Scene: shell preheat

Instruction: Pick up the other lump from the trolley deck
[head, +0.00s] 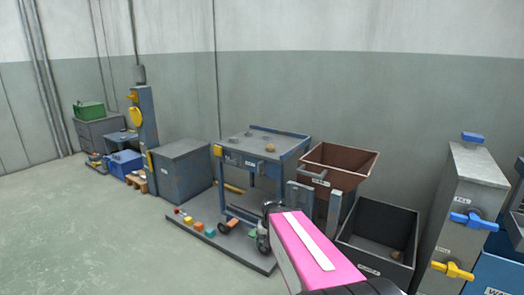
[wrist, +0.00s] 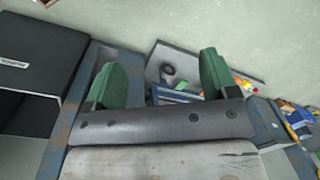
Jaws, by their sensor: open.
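The trolley (head: 243,157) is a blue-framed cart with a grey deck, standing in the middle of the head view. A brown lump (head: 270,148) lies on its deck, towards the right side. Another brown lump (head: 397,255) lies inside the dark open bin at the lower right. My gripper (wrist: 164,80) shows in the wrist view with its two green fingers wide apart and nothing between them. Blue frame parts show beyond the fingers there. I cannot make out a lump in the wrist view. My pink arm link hides part of the area in front of the bins.
A rusty brown bin (head: 340,157) stands right of the trolley, and a dark bin (head: 375,237) is in front of it. A grey post with blue and yellow valve handles (head: 453,269) stands at the far right. Small coloured blocks (head: 198,226) line the low platform. The left floor is clear.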

